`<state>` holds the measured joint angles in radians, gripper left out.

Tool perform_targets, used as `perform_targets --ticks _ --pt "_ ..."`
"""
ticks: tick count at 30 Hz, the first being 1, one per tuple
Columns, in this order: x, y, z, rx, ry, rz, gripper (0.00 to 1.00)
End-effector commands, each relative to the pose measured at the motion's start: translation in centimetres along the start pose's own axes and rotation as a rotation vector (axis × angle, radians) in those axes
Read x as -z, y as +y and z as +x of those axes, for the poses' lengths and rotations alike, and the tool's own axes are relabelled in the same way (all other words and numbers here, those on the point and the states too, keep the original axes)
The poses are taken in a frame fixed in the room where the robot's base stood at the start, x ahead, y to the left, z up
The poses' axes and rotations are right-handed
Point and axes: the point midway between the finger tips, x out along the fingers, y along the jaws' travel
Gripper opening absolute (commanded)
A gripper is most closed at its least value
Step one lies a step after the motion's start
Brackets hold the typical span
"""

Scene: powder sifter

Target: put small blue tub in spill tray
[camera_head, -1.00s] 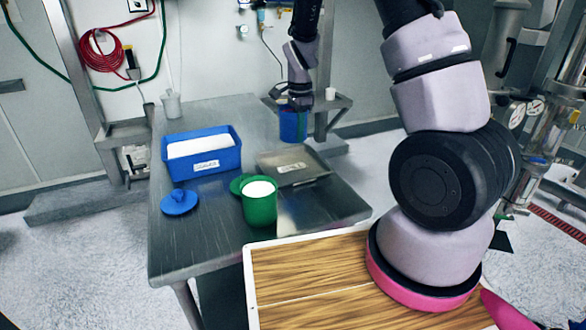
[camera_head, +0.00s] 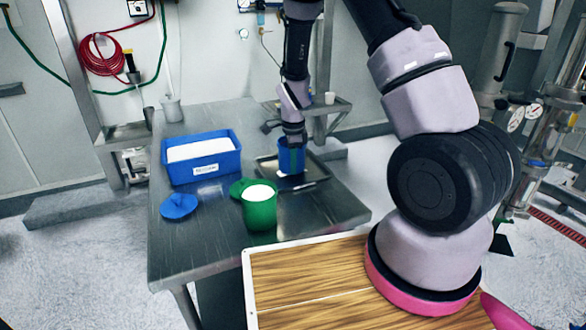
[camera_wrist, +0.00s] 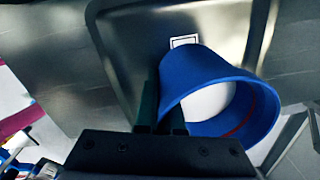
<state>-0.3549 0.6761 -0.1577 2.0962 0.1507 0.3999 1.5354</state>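The small blue tub (camera_head: 284,158) is upright over the grey metal spill tray (camera_head: 266,168) on the steel table. My gripper (camera_head: 293,138) comes down from above at the tub and is shut on its wall. In the wrist view the tub (camera_wrist: 232,108) shows its open mouth and pale inside, with the fingers (camera_wrist: 160,112) at its left wall. The tray (camera_wrist: 130,50) lies behind it there. Whether the tub's base touches the tray I cannot tell.
A blue bin (camera_head: 205,168) of white powder stands left on the table (camera_head: 215,230). A green tub (camera_head: 260,212) of white powder stands in front of the tray, with a green lid (camera_head: 238,187) beside it. A blue lid (camera_head: 178,206) lies at the left front.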

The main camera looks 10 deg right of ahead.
Motion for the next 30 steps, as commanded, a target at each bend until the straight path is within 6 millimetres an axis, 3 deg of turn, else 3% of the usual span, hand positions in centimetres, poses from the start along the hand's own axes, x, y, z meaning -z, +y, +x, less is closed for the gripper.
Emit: perform_targets --ticks 3,13,15,16,26,30 --pt "0.1 0.0 1.1 0.001 0.0 0.002 0.0" --pt "0.0 0.0 1.4 0.001 -0.001 0.001 0.0" --pt "0.0 0.0 1.4 0.001 -0.001 0.001 0.31" --pt "0.0 0.0 1.4 0.001 -0.001 0.001 0.35" --pt "0.0 0.0 1.1 0.001 -0.001 0.001 0.35" --pt "-0.1 -0.1 -0.3 0.004 -0.001 -0.001 0.35"
